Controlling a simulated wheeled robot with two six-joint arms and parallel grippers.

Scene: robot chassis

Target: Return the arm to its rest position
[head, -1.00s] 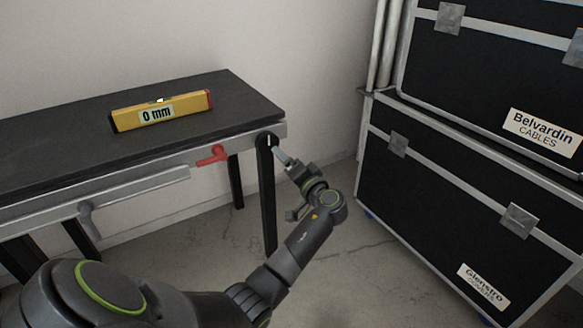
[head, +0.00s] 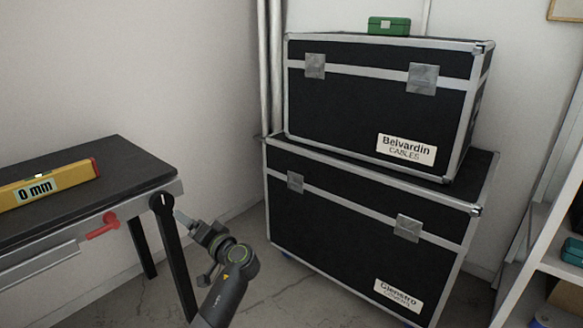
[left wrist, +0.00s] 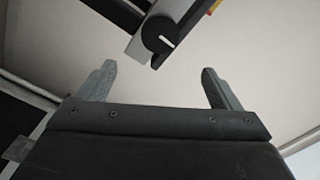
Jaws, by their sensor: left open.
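My left arm rises from the bottom of the head view, and its gripper (head: 182,218) is beside the near right corner of the dark table (head: 125,158). In the left wrist view the two fingers of the left gripper (left wrist: 157,68) stand wide apart with nothing between them. A black rounded end piece (left wrist: 160,35) of the table lies beyond the fingertips there, apart from them. My right gripper is in neither view.
A yellow level (head: 60,183) reading 0 mm lies on the table; a red lever (head: 103,226) sits on its front rail. Stacked black cases (head: 350,225) stand to the right, a green box (head: 389,26) on top. White shelving (head: 540,240) is at far right.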

